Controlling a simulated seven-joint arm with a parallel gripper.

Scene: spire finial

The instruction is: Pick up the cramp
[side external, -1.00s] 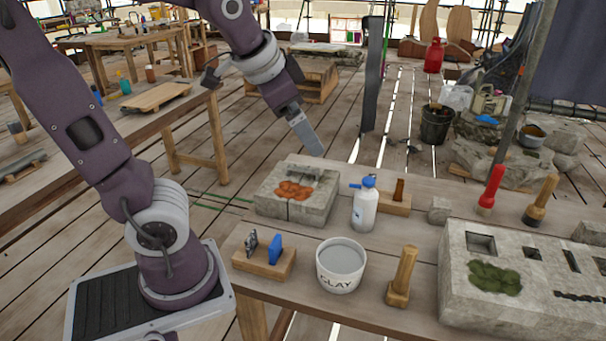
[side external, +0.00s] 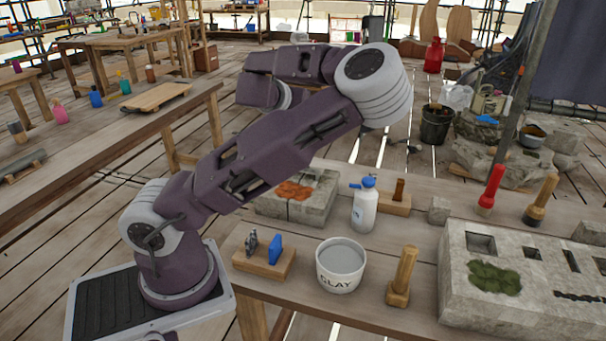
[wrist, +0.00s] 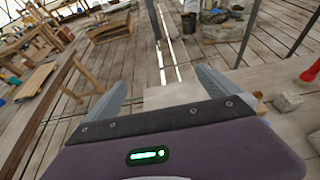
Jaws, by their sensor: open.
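I cannot tell for certain which thing is the cramp. A small dark metal piece (side external: 251,243) stands in a wooden holder (side external: 263,264) beside a blue piece (side external: 275,248), at the near left of the work table. A pale stone block (side external: 315,207) with an orange patch (side external: 292,190) on top is partly hidden behind my arm. My gripper (wrist: 160,88) shows in the wrist view with its two grey fingers wide apart and nothing between them. In the side view my gripper is hidden behind my arm.
On the work table (side external: 350,318) stand a white bucket (side external: 341,268), a spray bottle (side external: 365,207), a wooden-handled tool (side external: 403,274) and a red-handled tool (side external: 491,187). A large stone block (side external: 545,278) with sockets and moss fills the right end.

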